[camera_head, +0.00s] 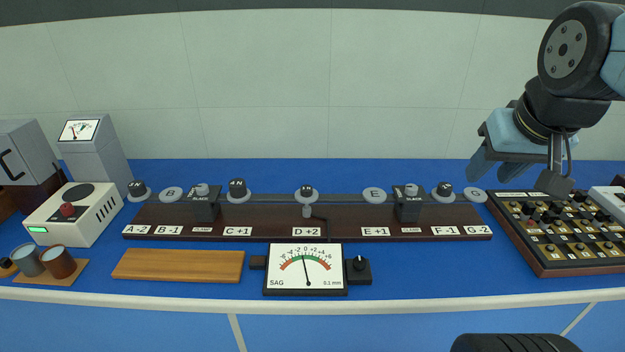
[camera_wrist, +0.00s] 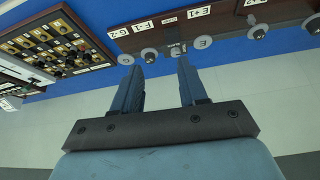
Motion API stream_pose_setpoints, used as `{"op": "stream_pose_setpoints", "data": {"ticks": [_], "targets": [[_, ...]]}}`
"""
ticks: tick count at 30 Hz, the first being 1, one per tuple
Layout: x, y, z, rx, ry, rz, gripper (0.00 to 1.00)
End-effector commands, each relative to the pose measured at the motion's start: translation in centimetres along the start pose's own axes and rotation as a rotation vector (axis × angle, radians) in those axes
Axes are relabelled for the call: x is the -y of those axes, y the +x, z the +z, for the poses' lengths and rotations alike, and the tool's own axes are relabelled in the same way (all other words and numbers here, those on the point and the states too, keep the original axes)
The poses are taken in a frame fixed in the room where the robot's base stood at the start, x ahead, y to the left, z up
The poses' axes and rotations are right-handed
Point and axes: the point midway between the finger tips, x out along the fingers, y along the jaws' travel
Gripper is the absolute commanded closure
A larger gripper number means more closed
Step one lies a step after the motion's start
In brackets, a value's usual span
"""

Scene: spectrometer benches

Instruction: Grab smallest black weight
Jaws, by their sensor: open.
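Black weights stand on grey discs along the long dark bench rail: one at the far left (camera_head: 137,187), one near C (camera_head: 237,187), one at the middle (camera_head: 305,191), one at the right near F (camera_head: 444,189). A dark tray (camera_head: 560,268) at the right holds several small black pieces, some on brass plates; it also shows in the wrist view (camera_wrist: 98,57). I cannot tell which black weight is smallest. My gripper (camera_head: 492,168) is open and empty, above and behind the rail's right end. In the wrist view its fingers (camera_wrist: 158,68) point toward the rail, apart from everything.
The rail (camera_head: 270,220) carries labels and two dark clamps. A sag dial (camera_head: 305,268) and a wooden board (camera_head: 178,266) lie in front. A white device (camera_head: 75,215) and two cups (camera_head: 58,262) stand at the left. Blue bench top between them is clear.

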Motion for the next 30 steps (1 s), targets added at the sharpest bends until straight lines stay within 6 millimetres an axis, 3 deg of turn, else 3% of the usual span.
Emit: {"op": "stream_pose_setpoints", "data": {"ticks": [6, 12, 14, 23, 30], "targets": [[0.0, 0.0, 0.0, 0.0, 0.0, 0.0, 0.57], [0.3, 0.5, -0.2, 0.032, -0.054, 0.008, 0.38], [0.6, 1.0, -0.4, 0.064, -0.108, 0.018, 0.36], [3.1, 5.2, -2.0, 0.296, -0.58, 0.118, 0.36], [6.6, 8.5, -3.8, 0.451, -0.999, 0.231, 0.36]]}}
